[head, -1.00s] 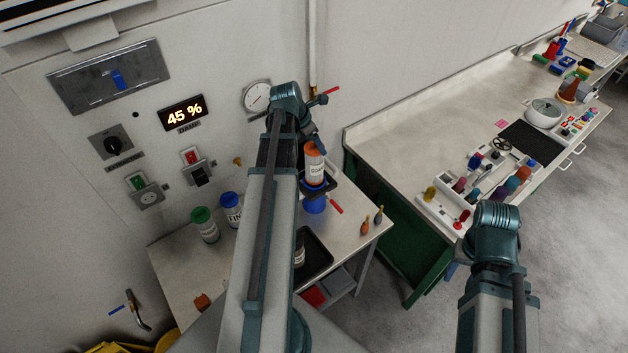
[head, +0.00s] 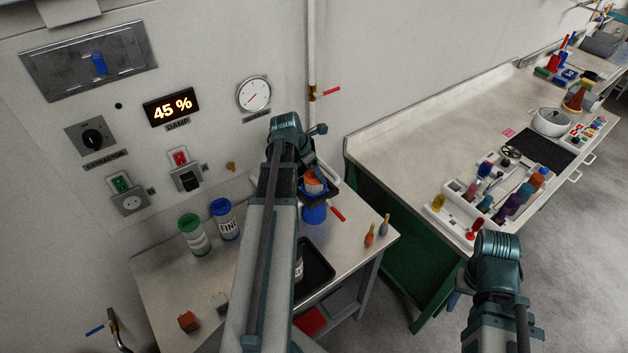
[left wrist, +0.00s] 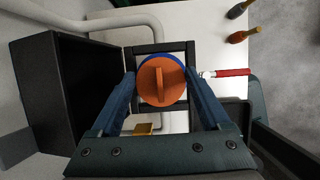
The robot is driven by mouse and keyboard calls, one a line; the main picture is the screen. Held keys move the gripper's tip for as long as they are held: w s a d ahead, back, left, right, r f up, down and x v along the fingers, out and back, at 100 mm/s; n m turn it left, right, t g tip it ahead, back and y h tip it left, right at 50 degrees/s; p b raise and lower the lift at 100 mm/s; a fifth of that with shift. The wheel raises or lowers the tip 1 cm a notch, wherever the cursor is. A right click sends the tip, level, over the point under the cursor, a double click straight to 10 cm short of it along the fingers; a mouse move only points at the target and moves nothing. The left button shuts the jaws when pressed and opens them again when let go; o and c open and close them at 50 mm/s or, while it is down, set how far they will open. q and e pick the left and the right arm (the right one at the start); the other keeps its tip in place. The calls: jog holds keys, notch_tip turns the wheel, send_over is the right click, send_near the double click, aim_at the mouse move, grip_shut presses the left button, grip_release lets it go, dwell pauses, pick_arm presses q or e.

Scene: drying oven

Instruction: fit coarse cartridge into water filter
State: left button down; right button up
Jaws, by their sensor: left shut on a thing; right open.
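The coarse cartridge (head: 313,184), white with an orange cap, is upright at the blue filter housing (head: 314,214) by the wall; its lower part is hidden. In the left wrist view the orange cap (left wrist: 161,84) with its raised bar lies between my left gripper's (left wrist: 162,76) two blue fingers, shut on it. A blue rim (left wrist: 180,57) shows behind the cap's edge. I cannot tell how deep the cartridge sits. My right gripper (head: 454,301) is low at the right, mostly hidden behind its arm, away from the filter, open.
A blue-capped FINE container (head: 226,220) and a green-capped container (head: 193,236) stand on the small table. A black tray (head: 317,270) lies before the filter. A red-handled valve (head: 337,213) is beside the housing.

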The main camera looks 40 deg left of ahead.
pick_arm(q)
jog(key=shift+f+b, duration=0.65)
jog(key=shift+f, duration=0.5)
pick_arm(e)
jog(key=shift+f, duration=1.25)
pick_arm(q)
jog(key=shift+f, duration=0.25)
grip_release()
jog(key=shift+r, duration=0.1)
jog(key=p+v, duration=1.1)
jog(key=v, duration=0.1)
jog(key=shift+r, duration=0.2)
pick_arm(e)
notch_tip(320, 180, up, 11)
jog(key=shift+r, duration=0.2)
